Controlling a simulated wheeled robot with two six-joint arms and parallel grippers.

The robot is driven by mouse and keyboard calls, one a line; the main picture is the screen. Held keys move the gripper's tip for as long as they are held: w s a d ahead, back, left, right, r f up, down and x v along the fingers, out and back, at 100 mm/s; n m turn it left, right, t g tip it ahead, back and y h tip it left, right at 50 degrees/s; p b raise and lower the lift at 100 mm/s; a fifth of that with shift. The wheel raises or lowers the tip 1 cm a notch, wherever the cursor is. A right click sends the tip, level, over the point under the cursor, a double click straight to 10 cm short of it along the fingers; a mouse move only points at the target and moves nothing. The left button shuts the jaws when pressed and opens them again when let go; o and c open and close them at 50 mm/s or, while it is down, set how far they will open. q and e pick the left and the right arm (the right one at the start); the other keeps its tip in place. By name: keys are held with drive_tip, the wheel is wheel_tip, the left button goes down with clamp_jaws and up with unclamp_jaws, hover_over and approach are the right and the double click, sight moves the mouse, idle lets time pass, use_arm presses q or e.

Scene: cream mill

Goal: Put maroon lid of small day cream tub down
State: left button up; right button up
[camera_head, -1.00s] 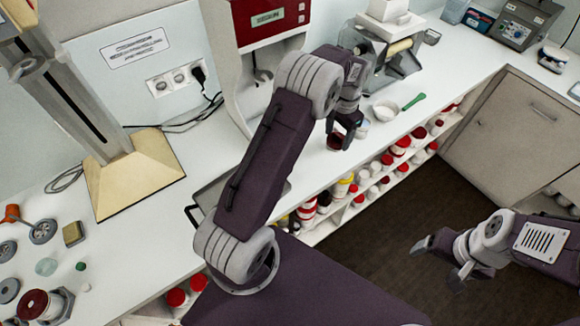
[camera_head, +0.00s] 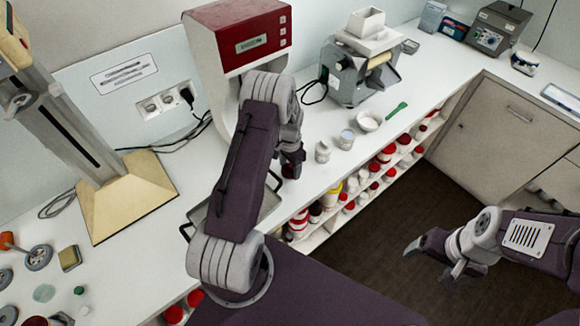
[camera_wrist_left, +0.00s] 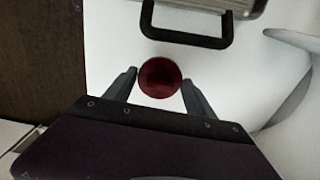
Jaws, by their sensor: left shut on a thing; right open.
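The maroon lid (camera_wrist_left: 158,77) is a round dark red disc between the two fingers of my left gripper (camera_wrist_left: 158,92) in the left wrist view, over white counter. In the head view my left gripper (camera_head: 292,168) points down at the counter, left of two small tubs, and is shut on the lid, which is mostly hidden there. One small tub (camera_head: 322,153) is pale; the other tub (camera_head: 346,140) shows a bluish top. I cannot tell which is the day cream tub. My right gripper (camera_head: 432,263) is open and empty above the floor.
A tray with a black handle (camera_wrist_left: 185,39) lies close by the lid. A red and white machine (camera_head: 240,45) stands behind my left arm. A white bowl (camera_head: 368,121), a green spatula (camera_head: 397,112) and a grey mill (camera_head: 352,75) are to the right. Shelves of jars (camera_head: 380,165) lie below the counter edge.

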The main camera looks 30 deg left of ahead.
use_arm(q)
drive_tip(key=shift+f, duration=0.45)
drive_tip(key=shift+w+a+f, duration=0.1)
drive_tip(key=shift+f, duration=0.1)
drive_tip(key=shift+f+b, duration=0.35)
drive_tip(key=shift+b, duration=0.1)
drive_tip(key=o, duration=1.3)
